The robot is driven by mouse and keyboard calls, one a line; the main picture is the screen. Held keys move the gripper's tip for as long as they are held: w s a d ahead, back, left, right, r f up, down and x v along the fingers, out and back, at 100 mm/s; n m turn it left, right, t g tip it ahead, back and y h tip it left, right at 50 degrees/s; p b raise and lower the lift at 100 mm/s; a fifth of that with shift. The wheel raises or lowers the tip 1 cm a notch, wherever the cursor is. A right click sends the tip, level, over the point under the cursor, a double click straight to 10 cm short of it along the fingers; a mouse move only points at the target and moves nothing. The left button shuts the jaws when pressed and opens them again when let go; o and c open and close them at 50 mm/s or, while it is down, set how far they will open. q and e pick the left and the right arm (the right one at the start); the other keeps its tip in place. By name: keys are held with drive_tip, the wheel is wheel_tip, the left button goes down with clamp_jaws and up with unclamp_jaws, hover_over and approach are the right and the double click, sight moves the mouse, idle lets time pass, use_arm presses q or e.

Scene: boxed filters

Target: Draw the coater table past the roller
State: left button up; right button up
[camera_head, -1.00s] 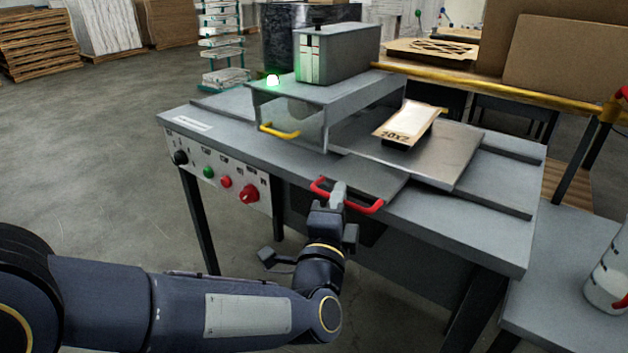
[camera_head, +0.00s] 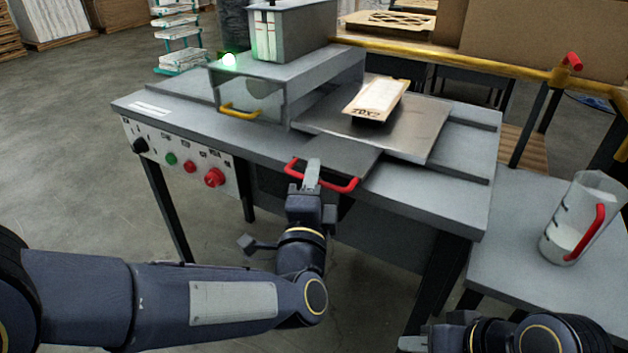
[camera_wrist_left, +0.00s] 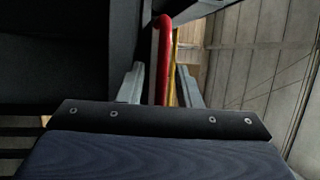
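The coater table (camera_head: 430,120) is a flat metal plate on the grey bench, sticking out to the right of the hood that holds the roller (camera_head: 262,95). A labelled carton (camera_head: 377,98) lies on it. The table's red handle (camera_head: 340,185) is at the bench's front edge. My left gripper (camera_head: 313,170) is at the handle's left part. In the left wrist view the red handle (camera_wrist_left: 162,60) runs between the two fingers; slim gaps seem to show beside it, but it moves with the gripper. My right gripper (camera_head: 415,344) is only partly in view at the bottom edge.
A control panel (camera_head: 180,160) with knobs faces front left. A grey box (camera_head: 292,32) stands on the hood, near a lit green lamp (camera_head: 229,60). A clear jug (camera_head: 583,220) with a red handle stands on the side table (camera_head: 500,265) at right. The bench right of the plate is free.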

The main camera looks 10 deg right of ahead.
use_arm(q)
drive_tip(key=v, duration=0.8)
drive_tip(key=shift+p, duration=0.45)
drive_tip(key=shift+w, duration=0.1)
